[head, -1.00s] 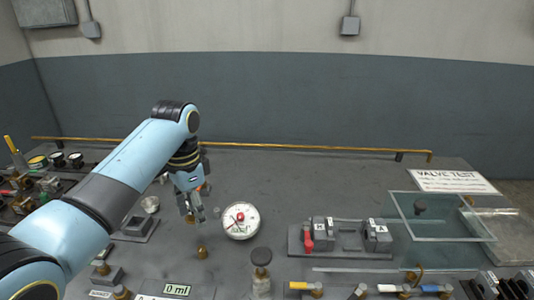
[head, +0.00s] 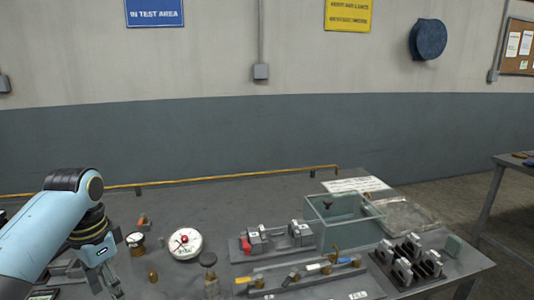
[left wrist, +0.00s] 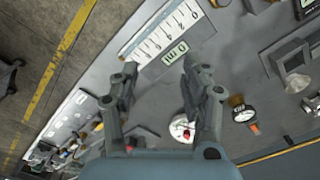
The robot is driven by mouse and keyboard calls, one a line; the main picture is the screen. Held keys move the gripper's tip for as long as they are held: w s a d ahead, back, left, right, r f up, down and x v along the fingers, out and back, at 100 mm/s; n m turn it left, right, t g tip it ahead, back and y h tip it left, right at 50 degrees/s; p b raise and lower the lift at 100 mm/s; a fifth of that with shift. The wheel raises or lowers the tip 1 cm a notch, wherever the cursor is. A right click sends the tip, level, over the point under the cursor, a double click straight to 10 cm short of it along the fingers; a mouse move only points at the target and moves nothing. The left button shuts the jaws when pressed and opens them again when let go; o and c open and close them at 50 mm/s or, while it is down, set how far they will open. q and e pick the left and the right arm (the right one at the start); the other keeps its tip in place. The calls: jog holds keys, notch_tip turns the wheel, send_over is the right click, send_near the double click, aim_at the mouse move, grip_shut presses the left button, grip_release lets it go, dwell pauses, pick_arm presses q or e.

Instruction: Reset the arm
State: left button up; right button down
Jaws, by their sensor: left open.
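My left arm comes in from the lower left of the head view, pale blue with black joints. Its gripper (head: 110,284) points down over the left part of the grey bench (head: 240,202), left of and nearer than a round white gauge with a red centre (head: 185,243). In the left wrist view the two gripper fingers (left wrist: 158,78) are apart with nothing between them. My right gripper is in neither view.
A clear box (head: 340,232) stands at the bench's right, behind a rack of grey blocks (head: 408,262). A clamp fixture with a red part (head: 272,242) and a small bottle (head: 210,275) stand right of the gauge. A brass rail (head: 230,178) runs along the back edge.

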pick_arm(q)
jog(key=s+d+f+n+t, duration=0.2)
jog(key=s+n, duration=0.1)
jog(key=s, duration=1.1)
jog(key=s+d+r+n+t, duration=0.1)
jog(key=s+r, duration=0.2)
jog(key=s, duration=0.3)
jog(key=s+r+n+t, duration=0.1)
jog(key=s+r, duration=0.3)
jog(key=s, duration=0.1)
notch_tip(320, 180, down, 37)
jog(key=s+a+g+y+b, duration=0.1)
jog(key=s+a+g+b, duration=0.15)
jog(key=b, duration=0.75)
jog(key=s+f+b, duration=0.4)
jog(key=s+f, duration=0.5)
jog(key=f, duration=0.2)
jog(key=s+f+n+b, duration=0.1)
jog(key=s+f+b, duration=0.2)
jog(key=s+f, duration=0.6)
notch_tip(320, 180, down, 4)
jog(key=shift+s+a+r+b, duration=0.25)
jog(key=shift+s+a+b, duration=0.1)
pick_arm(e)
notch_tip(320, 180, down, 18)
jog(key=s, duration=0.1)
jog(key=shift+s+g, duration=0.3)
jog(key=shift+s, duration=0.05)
pick_arm(q)
jog(key=shift+g, duration=0.35)
